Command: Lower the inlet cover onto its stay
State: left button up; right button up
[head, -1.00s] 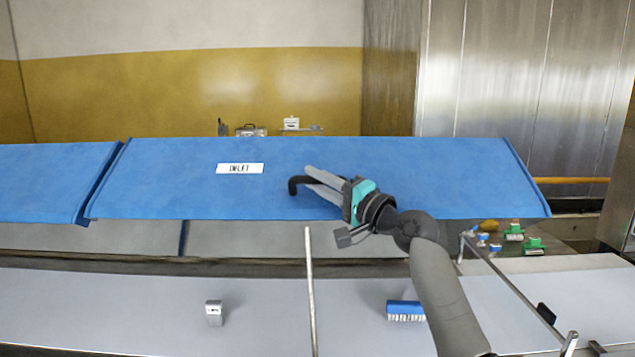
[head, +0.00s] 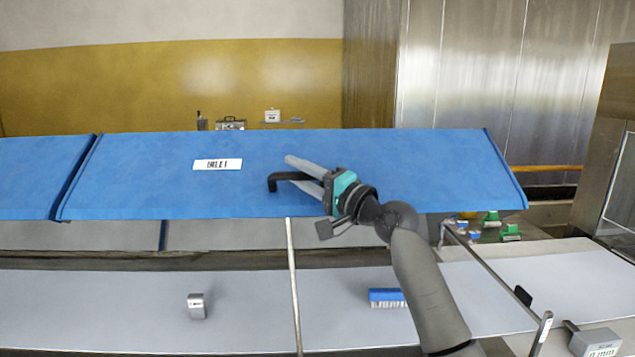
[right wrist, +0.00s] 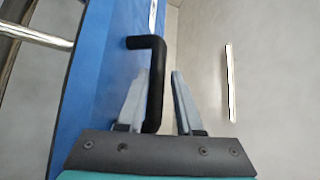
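The blue inlet cover (head: 130,180), with a white label (head: 217,164), is a wide sloping panel across the head view. Its black bent handle (head: 273,182) sticks out near the middle. My right gripper (head: 289,170) is open at the handle. In the right wrist view the handle (right wrist: 157,85) stands between the two spread fingers (right wrist: 153,78), with a gap at the right finger. Contact with the left finger is unclear. A thin metal rod (head: 293,285), perhaps the stay, rises to the cover's lower edge; whether they touch is unclear. My left gripper is out of view.
A second blue cover (head: 40,175) adjoins on the left. Below is a pale belt surface (head: 100,305) with a small grey block (head: 197,305) and a blue brush (head: 386,297). A slanting metal rail (head: 490,270), green brushes (head: 510,232) and a grey box (head: 595,342) are at right.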

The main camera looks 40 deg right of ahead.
jog(key=b+v, duration=0.3)
jog(key=v, duration=1.2)
jog(key=shift+a, duration=0.1)
